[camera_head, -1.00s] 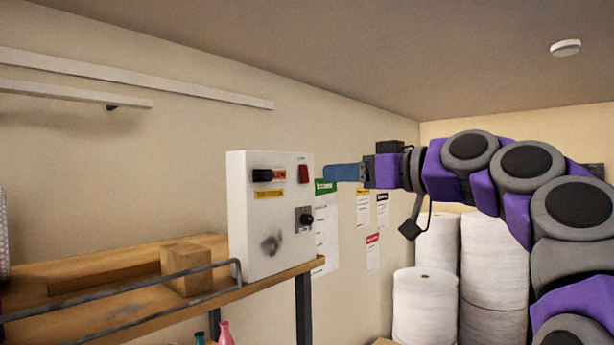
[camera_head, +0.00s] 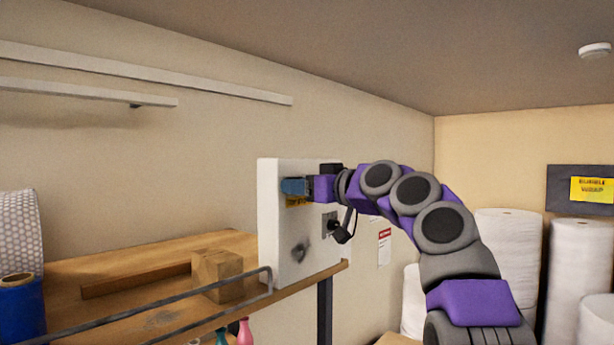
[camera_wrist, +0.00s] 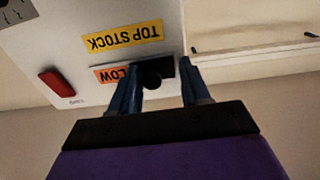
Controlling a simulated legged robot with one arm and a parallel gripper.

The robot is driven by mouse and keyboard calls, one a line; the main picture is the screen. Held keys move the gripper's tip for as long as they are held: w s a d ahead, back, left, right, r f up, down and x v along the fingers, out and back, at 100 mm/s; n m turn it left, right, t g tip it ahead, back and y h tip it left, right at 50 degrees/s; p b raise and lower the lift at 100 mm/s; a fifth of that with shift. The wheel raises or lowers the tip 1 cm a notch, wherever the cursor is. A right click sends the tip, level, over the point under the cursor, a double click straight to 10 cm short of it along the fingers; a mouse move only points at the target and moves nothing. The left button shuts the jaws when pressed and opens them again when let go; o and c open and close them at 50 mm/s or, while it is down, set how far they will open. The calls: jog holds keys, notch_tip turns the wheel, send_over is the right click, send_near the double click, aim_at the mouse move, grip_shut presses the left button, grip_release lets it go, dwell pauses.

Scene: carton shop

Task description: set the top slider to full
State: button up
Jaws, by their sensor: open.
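The white control box (camera_head: 271,222) stands on the wooden shelf. In the wrist view, which shows the panel upside down, the top slider (camera_wrist: 152,80) is a dark round knob by a dark slot. An orange "LOW" label (camera_wrist: 112,75) and a yellow "TOP STOCK" label (camera_wrist: 122,38) are beside it. My gripper (camera_wrist: 159,72) is open, with one blue finger on each side of the knob; contact cannot be told. In the head view my gripper (camera_head: 292,186) is at the upper part of the panel and hides the slider.
A red switch (camera_wrist: 57,82) is on the same panel. A lower dark knob (camera_head: 329,222) sits below my wrist. A cardboard block (camera_head: 217,276) and a metal rail (camera_head: 180,298) are on the shelf at left. White rolls (camera_head: 508,270) stand at right.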

jog(key=shift+w+d+r, duration=0.1)
jog(key=shift+w+d, duration=0.45)
jog(key=shift+d, duration=0.35)
jog(key=shift+s+a+r, duration=0.2)
jog(key=shift+s+a, duration=0.3)
jog(key=c, duration=0.3)
jog(key=shift+a+f, duration=0.1)
jog(key=shift+a, duration=0.15)
jog(key=shift+c, duration=0.7)
jog(key=shift+w+f, duration=0.1)
jog(key=shift+w, duration=0.1)
jog(key=shift+c, duration=0.8)
jog(key=shift+d, duration=0.15)
grip_shut()
